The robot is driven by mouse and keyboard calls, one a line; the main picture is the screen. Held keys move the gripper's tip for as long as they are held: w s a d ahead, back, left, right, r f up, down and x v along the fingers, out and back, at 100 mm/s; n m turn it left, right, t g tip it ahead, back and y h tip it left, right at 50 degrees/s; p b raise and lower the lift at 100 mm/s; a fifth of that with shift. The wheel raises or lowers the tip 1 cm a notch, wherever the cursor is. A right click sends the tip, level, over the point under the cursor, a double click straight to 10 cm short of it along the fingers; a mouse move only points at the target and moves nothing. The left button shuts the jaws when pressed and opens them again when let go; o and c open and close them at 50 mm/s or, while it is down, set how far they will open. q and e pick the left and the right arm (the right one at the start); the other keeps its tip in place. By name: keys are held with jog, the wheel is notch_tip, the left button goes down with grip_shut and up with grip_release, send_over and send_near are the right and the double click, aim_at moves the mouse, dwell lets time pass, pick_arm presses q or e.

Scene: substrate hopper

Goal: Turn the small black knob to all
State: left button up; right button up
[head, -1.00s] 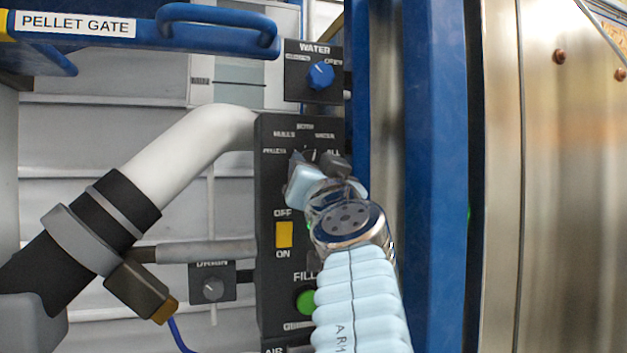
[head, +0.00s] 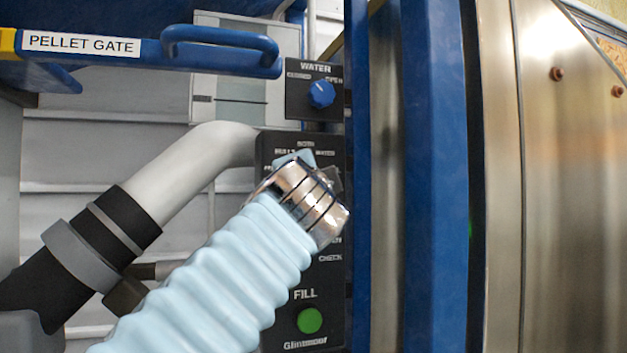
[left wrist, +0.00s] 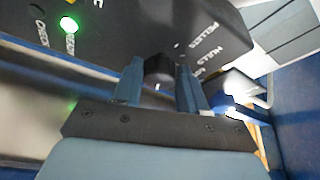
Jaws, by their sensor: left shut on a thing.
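The small black knob (left wrist: 158,70) shows in the left wrist view between the two blue-grey fingers of my left gripper (left wrist: 160,82), which is shut on it. A short white mark shows on the knob's near end. In the head view my left gripper (head: 308,167) is at the upper part of the dark control panel (head: 268,148) and hides the knob. The labels BOTH, HULLS and WATER show above it; the ALL label is hidden. I cannot tell which label the knob points to. My right gripper is not in view.
A blue WATER knob (head: 321,94) is just above the panel. A green FILL button (head: 310,320) is below my wrist. A blue upright post (head: 434,180) stands close on the right. A grey pipe (head: 190,165) and the blue PELLET GATE handle (head: 220,40) are on the left.

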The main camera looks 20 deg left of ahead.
pick_arm(q)
jog(key=shift+r+m+g+p, duration=0.1)
jog(key=shift+m+g+p, duration=0.2)
jog(key=shift+m, duration=0.8)
jog(key=shift+h, duration=0.3)
jog(key=o, duration=1.1)
jog(key=shift+c, duration=0.2)
jog(key=r+b+v, duration=0.1)
jog(key=b+v, duration=0.6)
jog(key=v, duration=0.6)
jog(key=shift+s+f, duration=0.45)
